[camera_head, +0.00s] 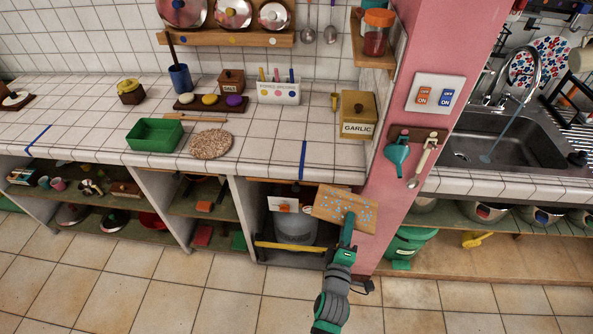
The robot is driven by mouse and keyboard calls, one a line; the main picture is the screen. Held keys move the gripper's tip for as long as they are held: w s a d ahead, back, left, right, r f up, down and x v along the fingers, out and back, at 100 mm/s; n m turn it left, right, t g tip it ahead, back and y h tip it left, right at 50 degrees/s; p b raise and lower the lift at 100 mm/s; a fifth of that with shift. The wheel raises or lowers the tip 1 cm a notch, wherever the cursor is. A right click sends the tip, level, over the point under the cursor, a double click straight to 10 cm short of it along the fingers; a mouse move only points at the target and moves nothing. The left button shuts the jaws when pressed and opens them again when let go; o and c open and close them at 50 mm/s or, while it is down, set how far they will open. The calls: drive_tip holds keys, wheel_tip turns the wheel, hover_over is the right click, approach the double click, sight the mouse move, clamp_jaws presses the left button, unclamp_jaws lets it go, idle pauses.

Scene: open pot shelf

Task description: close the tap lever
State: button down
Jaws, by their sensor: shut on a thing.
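In the head view a grey cylinder (296,230) stands in the open bay under the counter. A small orange piece (284,208) on a white plate shows at its top; it may be the tap lever, but it is too small to tell its position. My gripper (349,218) is at the right of this bay, apart from the orange piece. It is shut on a wooden board (330,203) with pale blue specks, held tilted in front of the bay's right side. The board hides part of the bay and the pink pillar's edge.
A yellow bar (290,246) crosses the bay's lower front. A pink pillar (385,200) stands at the right, then a sink (500,140) with a curved tap (537,62) and a bluish stream. A green bin (408,244) stands under it. The tiled floor is clear at left.

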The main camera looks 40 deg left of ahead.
drive_tip(key=a+r, duration=0.1)
drive_tip(key=r, duration=0.2)
drive_tip(key=s+a+r+n+y, duration=0.1)
drive_tip(key=a+r, duration=0.1)
drive_tip(key=r, duration=0.1)
drive_tip(key=s+a+r+n, duration=0.1)
drive_tip(key=r, duration=0.2)
drive_tip(key=shift+a+g+y, duration=0.3)
drive_tip(key=shift+y, duration=0.1)
drive_tip(key=s+a+r+n+y, duration=0.1)
drive_tip(key=s+a+r+n, duration=0.2)
drive_tip(key=r, duration=0.6)
drive_tip(key=shift+m+g, duration=0.4)
drive_tip(key=shift+m, duration=0.3)
drive_tip(key=shift+w+a+f, duration=1.05)
drive_tip(key=shift+a+f, duration=0.9)
drive_tip(key=shift+f, duration=0.25)
drive_tip(key=shift+w+a+f, duration=1.05)
drive_tip(key=shift+a+f, duration=0.85)
drive_tip(key=shift+f, duration=0.25)
drive_tip(key=shift+w+a+f, duration=1.05)
drive_tip(key=shift+a+f, duration=0.9)
drive_tip(key=shift+f, duration=0.25)
drive_tip(key=shift+f, duration=0.15)
drive_tip(key=c, duration=1.8)
unclamp_jaws()
